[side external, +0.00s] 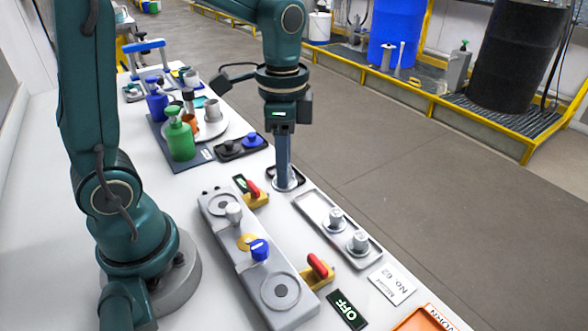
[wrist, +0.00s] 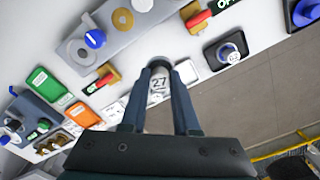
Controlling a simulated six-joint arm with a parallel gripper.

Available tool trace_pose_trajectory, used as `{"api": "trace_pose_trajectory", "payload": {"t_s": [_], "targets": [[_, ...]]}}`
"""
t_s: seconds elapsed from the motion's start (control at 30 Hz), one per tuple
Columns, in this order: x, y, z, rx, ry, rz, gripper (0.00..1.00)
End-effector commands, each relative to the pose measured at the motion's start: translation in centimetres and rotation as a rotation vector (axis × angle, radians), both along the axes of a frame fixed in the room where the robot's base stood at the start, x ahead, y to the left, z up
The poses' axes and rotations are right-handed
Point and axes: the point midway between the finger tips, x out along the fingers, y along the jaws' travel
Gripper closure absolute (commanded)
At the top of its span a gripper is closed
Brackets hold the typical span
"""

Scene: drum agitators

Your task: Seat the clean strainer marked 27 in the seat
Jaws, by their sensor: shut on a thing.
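My gripper (side external: 284,172) points straight down and is shut on a strainer. In the wrist view the strainer (wrist: 158,84) is pale, marked 27, and held between the two fingers. In the side view its round grey flange (side external: 286,184) shows below the fingers, upright; whether it touches anything below is unclear. A grey block (side external: 255,262) to the left and nearer the camera has a round ringed opening at each end, a near one (side external: 280,290) and a far one (side external: 222,205). The near opening also shows in the wrist view (wrist: 78,52). Which one is the seat is not marked.
Two strainers stand in a pale tray (side external: 314,212), by a "No. 62" card (side external: 391,285). A black tray (wrist: 211,53) holds another pale piece. Bottles (side external: 180,138) stand farther back.

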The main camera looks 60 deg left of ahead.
Motion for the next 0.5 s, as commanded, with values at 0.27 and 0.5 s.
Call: {"api": "trace_pose_trajectory", "payload": {"t_s": [0.27,0.5], "targets": [[-4.2,-7.6,-0.3,0.0,0.0,-0.358,1.0],[-7.5,-11.1,-0.2,0.0,-0.004,-0.576,1.0]]}}
